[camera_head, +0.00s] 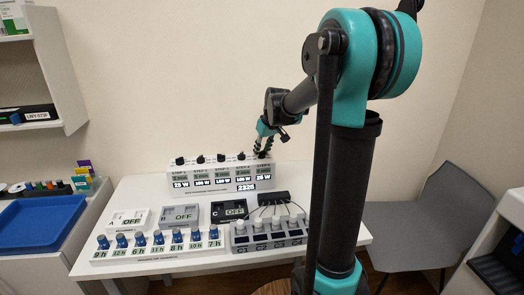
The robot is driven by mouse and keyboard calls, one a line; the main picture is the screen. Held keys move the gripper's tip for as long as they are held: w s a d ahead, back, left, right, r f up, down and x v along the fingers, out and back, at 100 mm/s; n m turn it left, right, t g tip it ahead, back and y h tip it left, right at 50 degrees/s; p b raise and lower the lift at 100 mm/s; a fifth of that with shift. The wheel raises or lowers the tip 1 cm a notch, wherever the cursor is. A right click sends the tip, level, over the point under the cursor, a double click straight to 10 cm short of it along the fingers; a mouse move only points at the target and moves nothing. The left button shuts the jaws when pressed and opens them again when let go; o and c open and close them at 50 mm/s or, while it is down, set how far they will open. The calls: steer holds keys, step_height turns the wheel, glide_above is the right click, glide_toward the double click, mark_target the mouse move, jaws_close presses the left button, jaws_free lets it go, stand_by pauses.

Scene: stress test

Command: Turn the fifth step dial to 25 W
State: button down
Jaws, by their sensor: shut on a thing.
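A white control box (213,187) stands at the back of the white table, with a row of black dials along its top edge. Labels below read STEP 1 onward. The fifth step dial (262,155) is at the right end of the row, and the display (263,177) under it appears to read 25 W, though the digits are small. My gripper (262,147) is at the right end of the box, pointing down, shut on the fifth dial. The gripper covers part of that dial.
In front of the box are modules marked A (126,219), B (178,216) and C (229,210), showing OFF. A blue tray (40,225) is left; a grey chair (405,230) is right.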

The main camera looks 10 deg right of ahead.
stand_by(0.4)
steer(key=c, duration=1.2)
jaws_free()
steer(key=v, duration=1.2)
steer(key=shift+s, duration=0.1)
